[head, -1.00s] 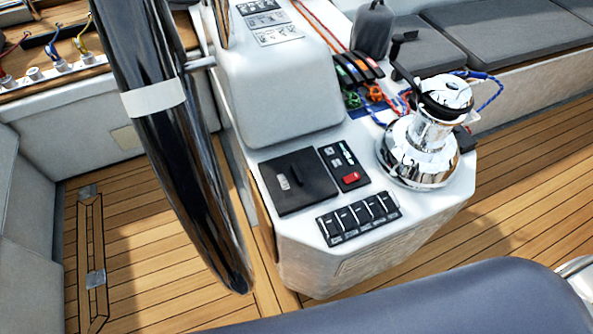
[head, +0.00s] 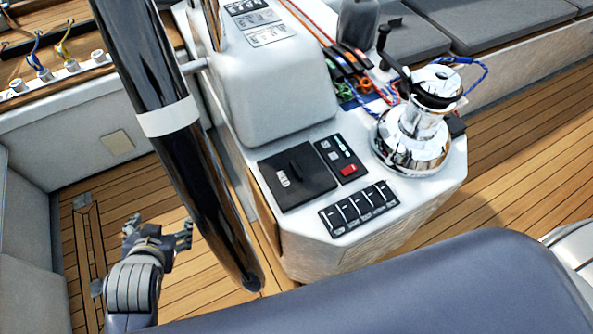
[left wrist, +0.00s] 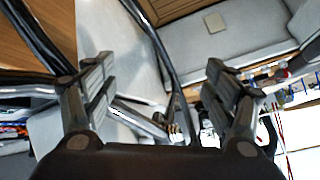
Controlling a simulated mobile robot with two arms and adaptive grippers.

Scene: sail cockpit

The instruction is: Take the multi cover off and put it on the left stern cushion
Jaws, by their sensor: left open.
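A pale grey, smooth block (head: 275,90) stands on the helm console, and a flat black square panel with a small raised handle (head: 297,180) lies in front of it. I cannot tell for certain which of them is the multi cover; both are in place on the console. My left gripper (head: 158,230) is open and empty at the lower left, to the left of the dark wheel rim and apart from the console. Its two spread fingers also show in the left wrist view (left wrist: 160,75). I cannot identify the left stern cushion. My right gripper is not in view.
The dark steering wheel rim (head: 165,120) stands between my left gripper and the console. A chrome winch (head: 415,135) with a handle stands on the console's right. Grey cushions (head: 475,25) lie on the bench at the upper right. The teak floor at the right is clear.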

